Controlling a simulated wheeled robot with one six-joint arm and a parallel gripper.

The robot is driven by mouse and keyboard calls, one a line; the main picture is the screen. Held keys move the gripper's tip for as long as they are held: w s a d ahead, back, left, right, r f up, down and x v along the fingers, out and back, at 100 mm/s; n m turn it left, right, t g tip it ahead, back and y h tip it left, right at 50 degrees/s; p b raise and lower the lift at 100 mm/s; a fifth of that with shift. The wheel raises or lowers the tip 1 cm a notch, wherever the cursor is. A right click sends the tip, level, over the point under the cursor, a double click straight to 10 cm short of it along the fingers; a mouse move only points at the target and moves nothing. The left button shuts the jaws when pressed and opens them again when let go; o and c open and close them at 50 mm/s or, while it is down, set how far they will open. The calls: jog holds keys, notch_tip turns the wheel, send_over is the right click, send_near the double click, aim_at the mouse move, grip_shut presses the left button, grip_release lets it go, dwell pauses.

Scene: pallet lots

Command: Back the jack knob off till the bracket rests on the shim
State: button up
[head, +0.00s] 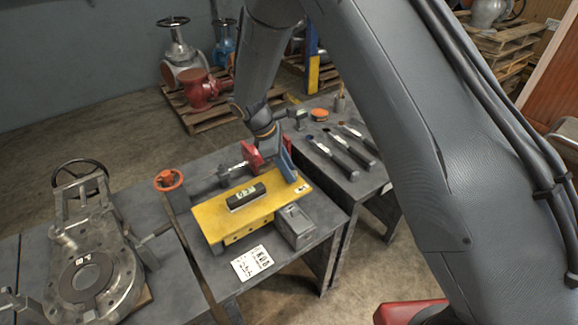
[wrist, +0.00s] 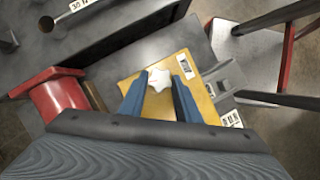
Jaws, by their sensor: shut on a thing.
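The yellow bracket (head: 215,220) lies as a flat plate on the grey bench, with a dark labelled block on top; its yellow surface also shows in the wrist view (wrist: 202,92). A white star-shaped jack knob (wrist: 158,79) stands over the plate in the wrist view. The blue fingers of my gripper (wrist: 158,90) are on both sides of the knob, shut on it. In the head view my gripper (head: 282,164) is at the plate's far right end, and the knob is hidden there. I cannot make out the shim or any gap under the bracket.
A grey block (head: 295,225) stands against the plate's front right. A printed card (head: 252,262) lies in front. Dark tools (head: 340,155) lie on the bench beyond, at right.

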jog(key=n+t, duration=0.1)
jog(key=n, duration=0.2)
jog(key=n+t+p, duration=0.1)
jog(key=n, duration=0.2)
jog(key=shift+d+r+y+p, duration=0.15)
jog(key=shift+r+y+p, duration=0.05)
jog(key=shift+y+p, duration=0.1)
jog(key=shift+s+n+t+y, duration=0.1)
jog(key=shift+n+t+y, duration=0.3)
jog(key=shift+n, duration=0.9)
jog(key=shift+n+t+y, duration=0.3)
jog(key=shift+n+t, duration=0.2)
jog(key=shift+n, duration=0.8)
jog(key=o, duration=1)
jog(key=shift+o, duration=0.2)
jog(key=shift+s+f, duration=0.1)
jog(key=v, duration=0.7)
jog(key=shift+r, duration=0.4)
